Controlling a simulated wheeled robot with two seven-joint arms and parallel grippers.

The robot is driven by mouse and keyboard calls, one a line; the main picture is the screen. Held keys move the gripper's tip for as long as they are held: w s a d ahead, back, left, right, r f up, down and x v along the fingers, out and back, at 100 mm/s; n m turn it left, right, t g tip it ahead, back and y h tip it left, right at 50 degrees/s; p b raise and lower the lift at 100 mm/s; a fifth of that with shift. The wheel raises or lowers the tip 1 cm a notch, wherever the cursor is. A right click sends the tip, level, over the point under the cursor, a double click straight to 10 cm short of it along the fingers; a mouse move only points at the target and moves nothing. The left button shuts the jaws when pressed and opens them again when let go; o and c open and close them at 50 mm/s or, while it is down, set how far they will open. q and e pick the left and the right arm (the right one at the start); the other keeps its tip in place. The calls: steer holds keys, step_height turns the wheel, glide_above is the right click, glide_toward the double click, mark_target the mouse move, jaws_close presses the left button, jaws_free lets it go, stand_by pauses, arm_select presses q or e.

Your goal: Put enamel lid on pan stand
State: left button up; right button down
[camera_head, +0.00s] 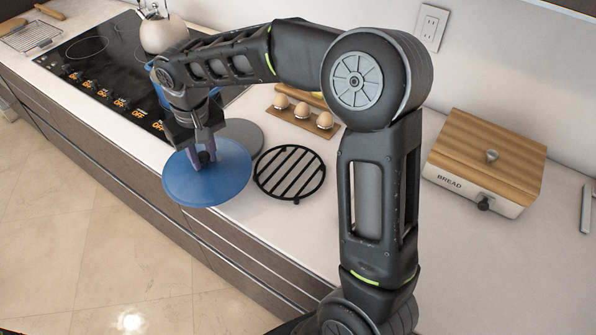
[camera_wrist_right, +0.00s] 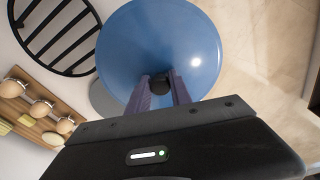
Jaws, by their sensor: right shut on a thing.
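The blue enamel lid (camera_head: 208,178) is held by its dark knob in my right gripper (camera_head: 204,157), above the front edge of the counter. In the right wrist view the lid (camera_wrist_right: 160,40) fills the upper middle, and the right gripper (camera_wrist_right: 161,88) is shut on its dark knob. The pan stand (camera_head: 290,173), a round black rack with parallel bars, lies on the counter just right of the lid. It also shows in the right wrist view (camera_wrist_right: 57,32), at upper left, empty. My left gripper is not in view.
A grey disc (camera_head: 243,136) lies partly behind the lid. A wooden holder with several eggs (camera_head: 302,110) is behind the stand. The black cooktop (camera_head: 85,65) with a kettle (camera_head: 163,32) is at left. A bread box (camera_head: 482,165) stands at right.

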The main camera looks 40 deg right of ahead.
steer(key=shift+d+r, duration=0.1)
steer(key=shift+d, duration=0.2)
steer(key=s+d+r+b, duration=0.3)
steer(key=s+d, duration=0.1)
steer(key=d, duration=0.4)
steer(key=s+d+r+n+b, duration=0.1)
steer(key=s+d+r+b, duration=0.2)
steer(key=d, duration=0.5)
steer(key=shift+s+d+r+b, duration=0.15)
steer(key=shift+s+r+b, duration=0.3)
steer(key=shift+s, duration=0.7)
steer(key=shift+f, duration=0.15)
steer(key=shift+f, duration=3.15)
